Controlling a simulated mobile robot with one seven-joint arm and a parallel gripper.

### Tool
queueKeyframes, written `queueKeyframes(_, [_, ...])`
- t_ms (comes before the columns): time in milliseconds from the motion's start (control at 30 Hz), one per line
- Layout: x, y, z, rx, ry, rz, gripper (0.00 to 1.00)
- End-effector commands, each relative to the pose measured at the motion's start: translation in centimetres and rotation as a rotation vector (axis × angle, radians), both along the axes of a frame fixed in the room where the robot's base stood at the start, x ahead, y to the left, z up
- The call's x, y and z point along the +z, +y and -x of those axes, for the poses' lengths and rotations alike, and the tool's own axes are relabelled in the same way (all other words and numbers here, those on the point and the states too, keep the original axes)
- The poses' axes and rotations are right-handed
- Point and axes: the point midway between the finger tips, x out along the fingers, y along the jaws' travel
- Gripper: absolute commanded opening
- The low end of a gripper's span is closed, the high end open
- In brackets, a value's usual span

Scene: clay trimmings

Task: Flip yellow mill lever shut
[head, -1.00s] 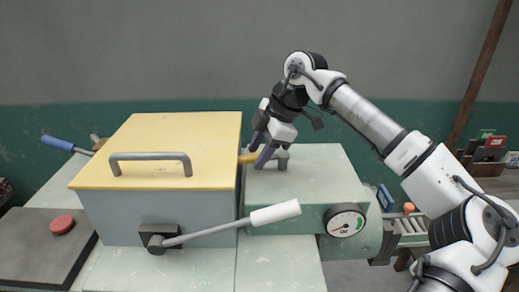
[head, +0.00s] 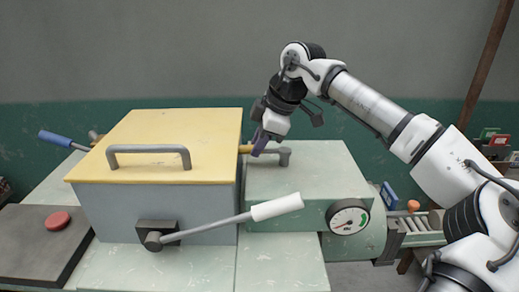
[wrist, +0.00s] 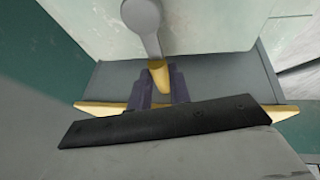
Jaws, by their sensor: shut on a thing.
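The yellow mill lever (head: 246,149) lies between the yellow-lidded grey box and the green machine body, in the head view. Its grey arm (head: 285,154) runs to the right over the green top. My gripper (head: 260,146) comes down from above, its purple fingers closed around the yellow grip. In the wrist view the yellow grip (wrist: 158,72) sits between the purple fingers of my gripper (wrist: 159,90), with the grey lever arm (wrist: 146,22) leading away from it. The fingers partly hide the grip.
The box's yellow lid (head: 190,130) with its grey handle (head: 149,149) stands close left of my gripper. A white-handled lever (head: 275,207) crosses the front. A blue-handled lever (head: 58,139) sticks out at the left. A round gauge (head: 348,217) is on the green front.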

Motion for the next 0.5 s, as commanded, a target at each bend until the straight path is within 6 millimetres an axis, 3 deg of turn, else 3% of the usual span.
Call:
queueKeyframes(267, [0.06,-0.11,-0.12,-0.012,0.000,0.000,0.00])
queueKeyframes(300, [0.06,-0.11,-0.13,-0.012,0.000,0.000,0.23])
queueKeyframes(433, [0.05,-0.10,-0.11,-0.011,0.000,0.000,0.40])
queueKeyframes(500, [0.04,-0.08,-0.09,-0.010,0.000,-0.001,0.41])
